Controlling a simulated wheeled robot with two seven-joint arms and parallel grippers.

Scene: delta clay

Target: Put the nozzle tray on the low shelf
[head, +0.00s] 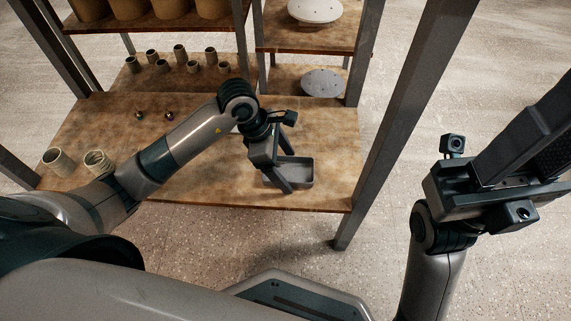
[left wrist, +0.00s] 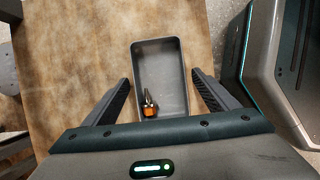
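The nozzle tray (head: 300,184) is a small grey open box at the front right of the low shelf (head: 215,190), a brown board, and appears to rest on it. In the left wrist view the tray (left wrist: 165,62) holds a nozzle with an orange part (left wrist: 150,109) near its lower end. My left gripper (head: 286,170) is at the tray, pointing down. Its fingers (left wrist: 162,85) are spread wide, one on each side, with visible gaps to the tray walls. My right gripper (head: 505,185) is at the far right, away from the shelves; its fingertips are not clearly visible.
Several small pots (head: 180,55) stand at the back of the board, and two larger rings (head: 60,161) at its left. Two small dark items (head: 169,115) lie mid-board. Grey discs (head: 322,82) sit at the back right. A grey post (head: 385,135) rises right of the tray.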

